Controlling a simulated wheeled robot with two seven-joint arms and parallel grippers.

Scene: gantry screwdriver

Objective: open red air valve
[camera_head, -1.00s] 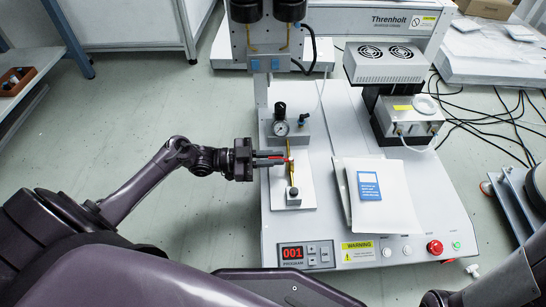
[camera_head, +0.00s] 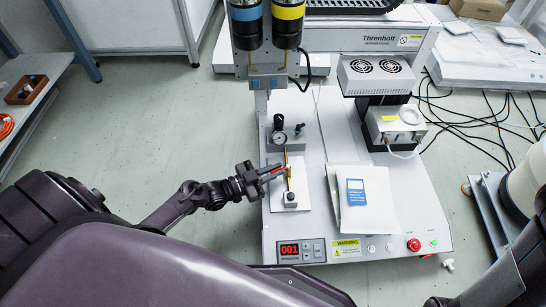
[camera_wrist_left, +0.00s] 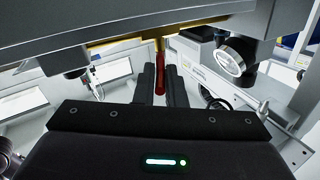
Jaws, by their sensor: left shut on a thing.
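The red air valve handle (camera_head: 277,170) is a small red lever beside the thin brass pipe (camera_head: 286,158) on the machine's white plate. In the left wrist view the red lever (camera_wrist_left: 160,74) hangs from a brass part (camera_wrist_left: 118,41) and lies between two dark fingers. My left gripper (camera_head: 276,171) reaches in from the left and is shut on the lever; its fingers hide part of it. The left gripper (camera_wrist_left: 160,90) also shows in the wrist view. My right gripper is not visible; only part of my right arm shows at lower right.
A round pressure gauge (camera_head: 279,138) stands just behind the pipe. The front panel has a red button (camera_head: 413,244) and a program display (camera_head: 289,248). Screwdriver cylinders (camera_head: 288,22) hang above.

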